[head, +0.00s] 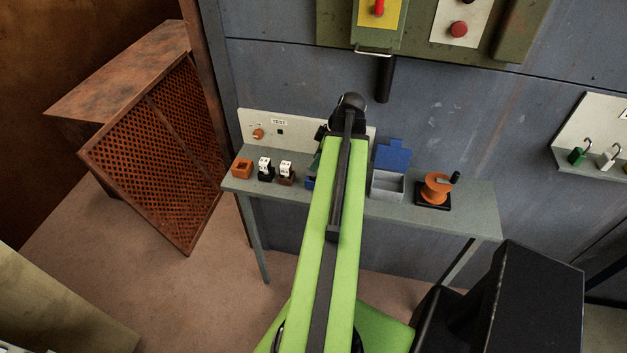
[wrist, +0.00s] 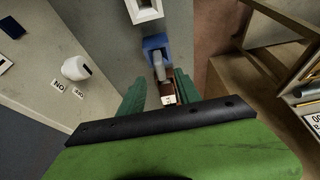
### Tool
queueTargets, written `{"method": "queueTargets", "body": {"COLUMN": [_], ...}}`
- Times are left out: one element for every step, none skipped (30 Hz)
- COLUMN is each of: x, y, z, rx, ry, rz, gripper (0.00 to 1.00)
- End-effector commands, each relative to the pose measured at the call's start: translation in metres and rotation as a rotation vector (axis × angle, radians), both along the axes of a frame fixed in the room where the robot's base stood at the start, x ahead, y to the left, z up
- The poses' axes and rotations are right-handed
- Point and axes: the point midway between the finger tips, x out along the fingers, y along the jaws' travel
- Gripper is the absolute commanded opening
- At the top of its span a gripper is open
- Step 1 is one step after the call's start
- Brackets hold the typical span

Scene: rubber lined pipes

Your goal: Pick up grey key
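In the wrist view, a small grey piece that looks like the grey key (wrist: 159,65) stands at a blue block (wrist: 155,45). Whether it sits in the block is unclear. My gripper (wrist: 160,88) has two teal fingers spread apart, with a gap between them. The grey piece is just beyond the fingertips, roughly in line with the gap, and no contact shows. In the head view, the blue block (head: 310,183) is partly covered by my arm, and the key cannot be made out.
The grey bench (head: 470,205) holds an orange block (head: 242,168), black (head: 266,170) and brown (head: 286,174) blocks with white tops, a grey open box (head: 387,186) with blue lid and an orange spool (head: 437,188). A white TEST panel (head: 262,128) stands behind. A rusty grate (head: 160,150) leans left.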

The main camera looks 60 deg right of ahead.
Motion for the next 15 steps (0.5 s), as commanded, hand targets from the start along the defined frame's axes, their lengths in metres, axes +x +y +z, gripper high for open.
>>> {"method": "queueTargets", "body": {"x": [0.000,0.000,0.000,0.001,0.001,0.001,0.002,0.003,0.004,0.004,0.005,0.008,0.010,0.011,0.012], "y": [0.000,0.000,0.000,0.000,0.000,0.001,0.001,0.002,0.002,0.003,0.003,0.004,0.005,0.005,0.005], "z": [0.000,0.000,-0.001,-0.003,-0.007,-0.012,-0.017,-0.022,-0.030,-0.036,-0.041,-0.047,-0.050,-0.052,-0.053], "rx": [0.000,0.000,0.000,0.000,0.000,0.000,0.000,0.000,0.000,0.000,0.000,0.000,0.000,-0.001,-0.001], "ry": [0.000,0.000,0.000,0.000,0.000,0.000,0.000,0.000,0.000,0.000,0.000,0.000,0.000,0.000,0.000], "rz": [0.000,0.000,0.000,-0.001,-0.001,0.000,0.000,0.000,0.000,0.000,0.000,0.001,0.001,0.001,0.000], "gripper": [0.40,0.40,0.40,0.40,0.40,0.40,0.40,0.40,0.40,0.40,0.40,0.40,0.40,0.40,0.40]}}
